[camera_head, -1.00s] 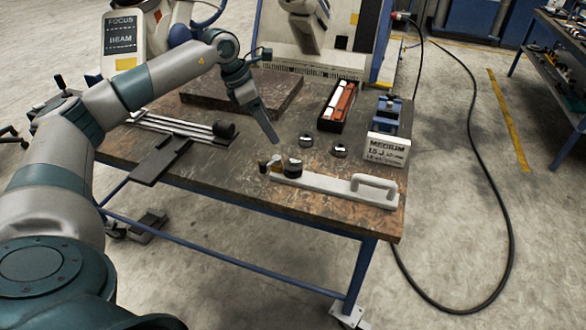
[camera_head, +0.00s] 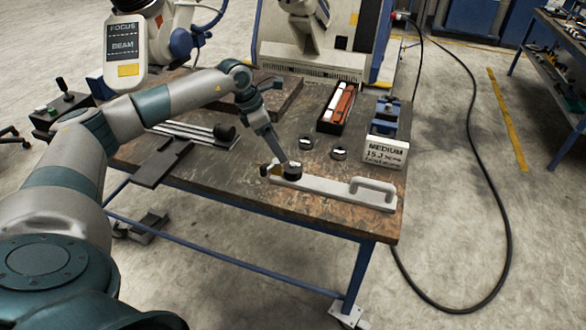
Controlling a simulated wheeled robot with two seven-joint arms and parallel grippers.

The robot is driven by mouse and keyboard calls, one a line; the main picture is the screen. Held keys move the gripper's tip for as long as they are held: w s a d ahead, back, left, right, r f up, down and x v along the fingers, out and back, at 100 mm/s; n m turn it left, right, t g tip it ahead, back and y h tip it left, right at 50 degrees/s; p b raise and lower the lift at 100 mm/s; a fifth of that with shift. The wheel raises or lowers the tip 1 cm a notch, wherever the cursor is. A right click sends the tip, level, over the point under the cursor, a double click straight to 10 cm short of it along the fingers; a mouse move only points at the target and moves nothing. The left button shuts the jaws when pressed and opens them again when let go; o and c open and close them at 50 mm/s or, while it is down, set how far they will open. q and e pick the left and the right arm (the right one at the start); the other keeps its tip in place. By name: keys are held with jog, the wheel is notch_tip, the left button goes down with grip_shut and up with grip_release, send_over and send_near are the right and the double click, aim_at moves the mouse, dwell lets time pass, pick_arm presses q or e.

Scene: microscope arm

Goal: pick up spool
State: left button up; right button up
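I cannot tell for certain which object is the spool. A short black round piece (camera_head: 293,171) with a pale top sits at the left end of a white bar with a handle (camera_head: 330,188) and may be it. Two similar small dark discs with shiny tops, one (camera_head: 306,142) and another (camera_head: 339,152), lie behind it on the table. My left gripper (camera_head: 281,154) points down and right, its tips right at the upper left of the black piece. Its fingers show edge-on, so the opening and any contact are hidden. My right gripper is not in view.
The brown worktable (camera_head: 235,195) carries a tray with red and white bars (camera_head: 338,106), a blue clamp (camera_head: 386,117) behind a "MEDIUM" sign (camera_head: 385,153), and metal rods (camera_head: 195,130) at left. A microscope (camera_head: 310,35) stands behind. The table's front is largely clear.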

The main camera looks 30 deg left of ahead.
pick_arm(q)
jog(key=p, duration=0.2)
send_over(291, 165)
jog(key=s+a, duration=0.2)
notch_tip(291, 165, down, 4)
jog(key=f, duration=0.1)
jog(key=shift+w+d+f, duration=0.15)
jog(key=shift+w+d, duration=0.05)
jog(key=shift+d, duration=0.1)
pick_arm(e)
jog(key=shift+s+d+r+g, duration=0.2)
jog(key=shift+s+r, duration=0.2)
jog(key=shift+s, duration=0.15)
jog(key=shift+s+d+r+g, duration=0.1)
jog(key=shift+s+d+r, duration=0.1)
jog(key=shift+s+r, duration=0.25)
pick_arm(q)
jog(key=shift+w+d+f+p, duration=0.15)
jog(key=shift+w+f+p, duration=0.05)
jog(key=shift+f+p, duration=0.25)
jog(key=p+x, duration=0.1)
jog(key=x, duration=0.2)
jog(key=shift+w+d+f+p, duration=0.15)
jog(key=shift+f+p, duration=0.15)
jog(key=shift+f, duration=0.25)
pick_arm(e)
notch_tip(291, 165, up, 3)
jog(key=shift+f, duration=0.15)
pick_arm(q)
jog(key=c, duration=1.2)
